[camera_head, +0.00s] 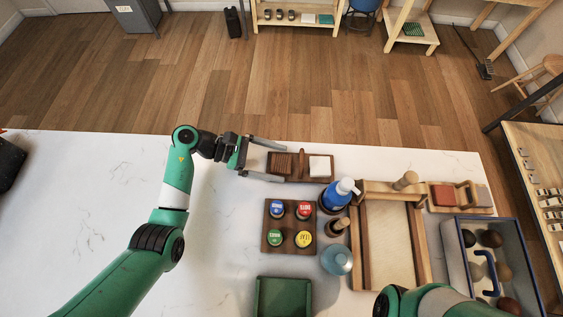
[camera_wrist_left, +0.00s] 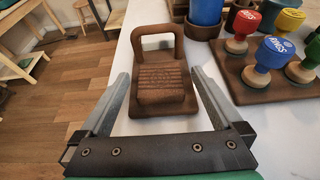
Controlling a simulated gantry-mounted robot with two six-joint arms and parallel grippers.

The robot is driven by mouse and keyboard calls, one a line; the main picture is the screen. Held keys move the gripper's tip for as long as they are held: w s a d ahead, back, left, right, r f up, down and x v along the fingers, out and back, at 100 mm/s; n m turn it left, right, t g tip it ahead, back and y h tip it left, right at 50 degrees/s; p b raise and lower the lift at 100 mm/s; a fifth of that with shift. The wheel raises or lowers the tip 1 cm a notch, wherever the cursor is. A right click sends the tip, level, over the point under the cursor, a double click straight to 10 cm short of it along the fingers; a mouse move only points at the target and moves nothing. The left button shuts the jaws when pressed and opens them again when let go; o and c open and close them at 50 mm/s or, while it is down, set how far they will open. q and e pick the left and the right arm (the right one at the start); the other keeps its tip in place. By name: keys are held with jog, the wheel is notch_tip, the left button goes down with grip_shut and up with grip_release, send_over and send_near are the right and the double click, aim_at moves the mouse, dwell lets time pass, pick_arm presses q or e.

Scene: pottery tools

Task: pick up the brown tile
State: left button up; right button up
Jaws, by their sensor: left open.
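The brown tile (camera_head: 279,164) has a grooved face and sits on the left end of a dark wooden holder (camera_head: 302,176). It also shows in the left wrist view (camera_wrist_left: 160,80), in front of the holder's upright loop divider (camera_wrist_left: 157,36). My left gripper (camera_head: 285,162) is open, with one finger on each side of the tile and gaps between. In the left wrist view, the open fingers (camera_wrist_left: 160,75) flank the tile and holder end. A white tile (camera_head: 320,166) sits on the holder's right end. Part of my right arm shows at bottom right; its gripper is out of view.
A wooden board frame (camera_head: 390,240), a second tile holder (camera_head: 461,197) and a blue-rimmed bin (camera_head: 490,265) stand to the right.

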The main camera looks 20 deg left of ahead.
aim_at(276, 165)
pick_arm(q)
jog(key=c, duration=1.4)
jog(key=shift+c, duration=0.2)
jog(key=shift+r+p, duration=0.3)
jog(key=shift+r, duration=0.4)
jog(key=r, duration=0.1)
jog(key=r+p, duration=0.1)
jog(key=r, duration=0.1)
jog(key=shift+s+d, duration=0.2)
jog(key=shift+s, duration=0.05)
jog(key=s+d+r+p, duration=0.4)
jog(key=s+d+r, duration=0.4)
jog(key=s, duration=0.2)
jog(key=shift+d+r, duration=0.3)
jog(key=shift+d, duration=0.05)
